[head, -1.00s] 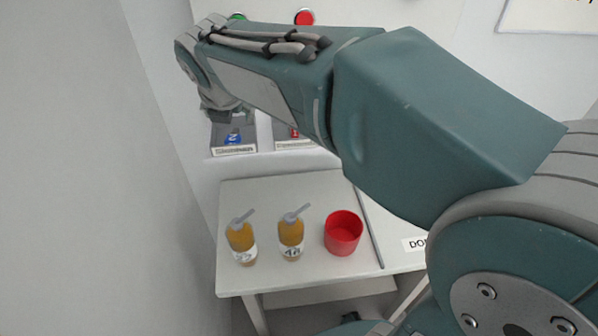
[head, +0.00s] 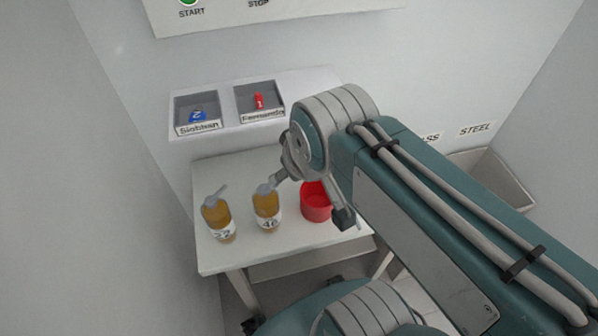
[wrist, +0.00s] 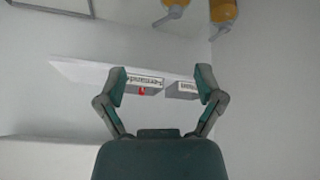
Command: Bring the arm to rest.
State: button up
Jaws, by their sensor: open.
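My arm (head: 425,225) reaches in from the lower right of the head view, with its wrist in front of the back wall and above the table. My gripper (wrist: 161,82) is open in the wrist view, with its two fingers wide apart and nothing between them. In the head view the gripper is mostly hidden by the wrist; a dark finger shows in front of the red cup (head: 314,203).
Two amber bottles, one left (head: 219,221) and one right (head: 266,209), stand on the white table (head: 240,258). Behind are a left bin (head: 197,112) with a blue tag and a right bin (head: 258,100) with a red tag. A grey tray (head: 495,178) is at right.

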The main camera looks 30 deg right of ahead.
jog(key=shift+s+d+f+m, duration=0.1)
jog(key=shift+s+f+m, duration=0.35)
jog(key=shift+m, duration=0.45)
jog(key=shift+r, duration=0.1)
dwell(0.6)
